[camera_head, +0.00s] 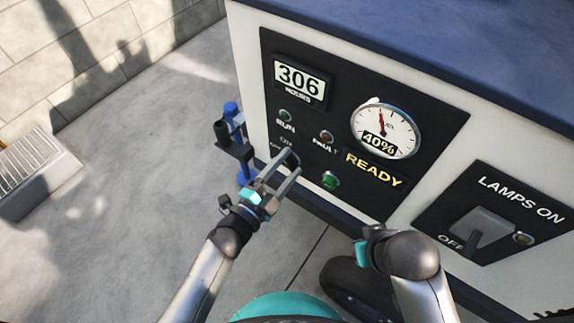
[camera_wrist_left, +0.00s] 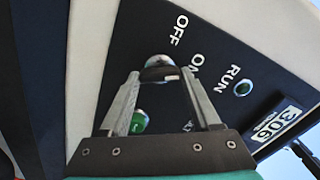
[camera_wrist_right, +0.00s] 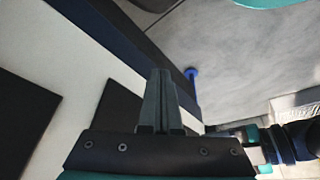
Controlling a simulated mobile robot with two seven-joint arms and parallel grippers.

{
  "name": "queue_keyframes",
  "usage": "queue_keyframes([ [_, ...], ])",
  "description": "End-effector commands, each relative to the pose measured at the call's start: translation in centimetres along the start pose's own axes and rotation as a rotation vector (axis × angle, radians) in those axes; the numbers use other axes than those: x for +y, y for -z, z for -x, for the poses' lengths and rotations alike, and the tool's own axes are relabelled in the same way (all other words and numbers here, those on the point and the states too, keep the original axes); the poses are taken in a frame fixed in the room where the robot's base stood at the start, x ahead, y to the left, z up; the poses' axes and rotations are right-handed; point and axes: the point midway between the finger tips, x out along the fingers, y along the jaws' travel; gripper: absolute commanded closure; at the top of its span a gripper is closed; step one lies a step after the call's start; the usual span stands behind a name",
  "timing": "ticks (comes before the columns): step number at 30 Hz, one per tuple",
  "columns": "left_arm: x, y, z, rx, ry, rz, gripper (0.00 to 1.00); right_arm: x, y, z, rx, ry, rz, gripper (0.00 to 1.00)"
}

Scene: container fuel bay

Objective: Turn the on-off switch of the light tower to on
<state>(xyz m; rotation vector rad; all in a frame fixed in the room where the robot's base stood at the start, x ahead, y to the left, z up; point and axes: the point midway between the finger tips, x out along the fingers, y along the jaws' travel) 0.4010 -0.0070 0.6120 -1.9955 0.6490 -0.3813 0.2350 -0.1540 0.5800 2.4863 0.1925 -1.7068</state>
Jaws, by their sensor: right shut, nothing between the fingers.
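The on-off switch (camera_wrist_left: 160,64) is a round metal switch with a dark bar on the black control panel (camera_head: 440,175). OFF and ON are printed beside it in the left wrist view. I cannot tell which label the bar points to. My left gripper (camera_wrist_left: 160,77) is open, with one fingertip on each side of the switch; contact is unclear. In the head view the left gripper (camera_head: 292,163) covers most of the switch. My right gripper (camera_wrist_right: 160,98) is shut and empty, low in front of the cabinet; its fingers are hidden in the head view.
A green button (camera_head: 330,180) lies close to the left gripper. The lamps switch (camera_head: 480,228) is to the right. A gauge (camera_head: 385,130) and an hours display (camera_head: 301,80) are above. A blue and black fitting (camera_head: 233,140) stands out by the cabinet's left edge.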

Motion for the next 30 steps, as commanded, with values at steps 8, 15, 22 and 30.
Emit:
queue_keyframes([
  [8, 0.0, 0.0, 0.0, 0.000, 0.000, 0.002, 0.07, 0.1, 0.1, 0.0, 0.002, -0.001, 0.001, 1.00],
  [15, 0.0, 0.0, 0.0, 0.000, 0.001, 0.003, 0.07, 0.1, 0.4, 0.0, 0.007, -0.002, 0.002, 1.00],
  [22, 0.0, 0.0, 0.8, -0.001, -0.001, 0.005, 0.07, 0.1, 0.5, 0.1, 0.008, -0.002, 0.003, 1.00],
  [30, -0.1, 0.1, 5.5, -0.003, -0.004, 0.003, 0.07, -0.1, -1.4, -2.8, -0.048, 0.002, 0.007, 1.00],
])
